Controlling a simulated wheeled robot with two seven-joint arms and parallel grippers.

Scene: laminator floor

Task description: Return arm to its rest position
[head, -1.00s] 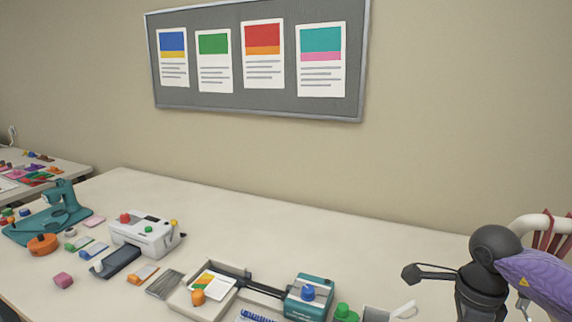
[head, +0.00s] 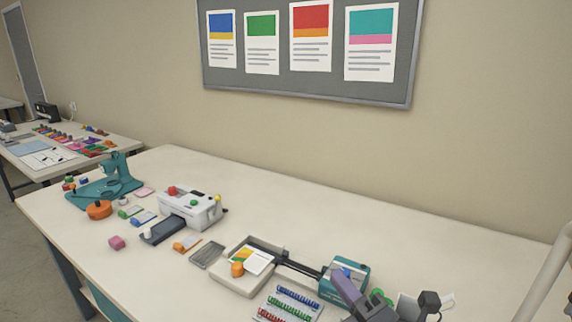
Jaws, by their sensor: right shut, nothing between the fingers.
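My right gripper (head: 341,278) is at the bottom right of the head view, with its purple fingers closed together and empty, pointing up and to the left. Its dark body is partly cut off by the lower edge. In the picture it overlaps the teal block-shaped device (head: 352,270) on the worktable (head: 330,205); I cannot tell if they touch. My left gripper is out of view.
A grey tray (head: 222,280) holds a colourful printed sheet (head: 257,262). Near it are a rack of coloured coils (head: 272,312), a white laminator-like machine (head: 192,207) and a teal press (head: 110,188). The table's back stretch is clear.

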